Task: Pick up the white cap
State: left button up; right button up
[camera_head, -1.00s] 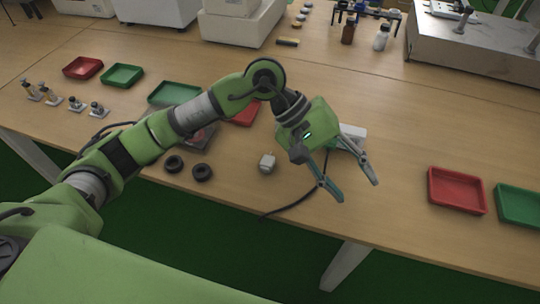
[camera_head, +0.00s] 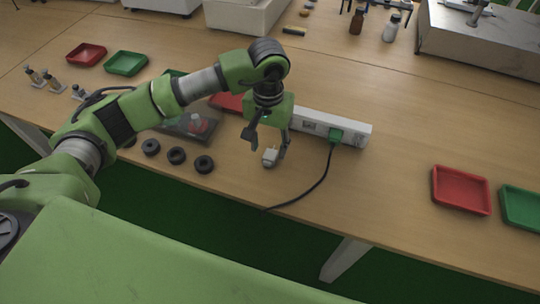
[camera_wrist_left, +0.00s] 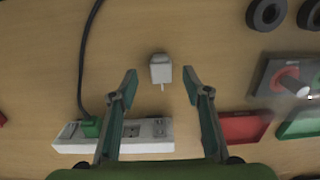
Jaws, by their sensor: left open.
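The white cap (camera_head: 270,157) is a small pale block on the wooden table, near its front edge. In the left wrist view the cap (camera_wrist_left: 161,68) looks like a rounded white plug with a thin prong on its lower side. My left gripper (camera_head: 266,146) points down over it with the fingers apart. In the left wrist view the cap lies between and slightly beyond the open fingertips (camera_wrist_left: 160,75), with a gap on each side. Nothing is held. I cannot tell the exact height of the fingertips above the table. My right gripper is not in view.
A white power strip (camera_head: 355,129) with a green plug (camera_head: 337,136) and black cable stands close to the gripper. Black rings (camera_head: 176,156) and a dark stand with a red part (camera_head: 197,124) are to the left.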

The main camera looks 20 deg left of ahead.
aim_at(269, 157)
pick_arm(q)
notch_tip(269, 157, down, 5)
jog(key=shift+w+r+p, duration=0.1)
jog(key=shift+w+p, duration=0.05)
jog(key=shift+p, duration=0.6)
jog(key=shift+f, duration=0.3)
jog(key=c, duration=0.9)
